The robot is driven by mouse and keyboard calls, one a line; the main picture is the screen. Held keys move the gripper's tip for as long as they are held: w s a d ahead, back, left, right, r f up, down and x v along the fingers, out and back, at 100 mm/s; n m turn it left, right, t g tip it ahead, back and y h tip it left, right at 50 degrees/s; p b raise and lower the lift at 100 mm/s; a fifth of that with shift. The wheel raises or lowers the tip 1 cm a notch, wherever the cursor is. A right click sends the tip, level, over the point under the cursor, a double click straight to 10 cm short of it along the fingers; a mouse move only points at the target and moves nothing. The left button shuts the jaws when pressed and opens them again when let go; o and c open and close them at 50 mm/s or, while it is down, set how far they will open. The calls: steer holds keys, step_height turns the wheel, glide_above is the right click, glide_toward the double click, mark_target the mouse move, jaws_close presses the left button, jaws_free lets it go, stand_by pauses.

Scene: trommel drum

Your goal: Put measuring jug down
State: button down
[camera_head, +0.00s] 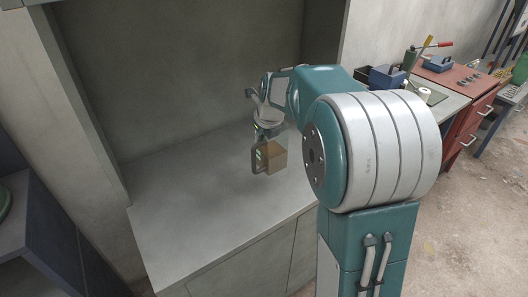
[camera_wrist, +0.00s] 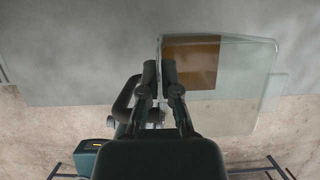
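The measuring jug (camera_head: 277,154) is clear, with brown contents low in it and a dark handle on its left in the head view. It looks upright over the grey counter top; I cannot tell whether its base touches it. In the wrist view the clear jug (camera_wrist: 240,100) lies right of the fingers, with a dark curved handle showing at their left. My gripper (camera_wrist: 160,72) has its fingers close together, shut on the jug at its handle side. The exact contact is partly hidden by the fingers. In the head view my gripper (camera_head: 268,122) is just above the jug.
The grey counter (camera_head: 190,200) is bare around the jug, with walls behind and to its left. A red cabinet (camera_head: 465,100) with tools and a blue box (camera_head: 385,77) on a bench stand at the right. A dark shelf (camera_head: 40,235) is at the lower left.

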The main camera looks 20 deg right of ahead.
mark_target(264, 151)
steer(key=w+f, duration=0.1)
steer(key=d+f, duration=0.1)
steer(key=w+d+f, duration=0.1)
steer(key=f, duration=0.1)
steer(key=shift+w+d+f, duration=0.1)
steer(key=shift+w+d, duration=0.05)
steer(key=shift+w, duration=0.2)
steer(key=shift+w+f, duration=0.1)
steer(key=shift+f, duration=1.55)
steer(key=c, duration=0.8)
jaws_free()
steer(key=shift+f, duration=0.1)
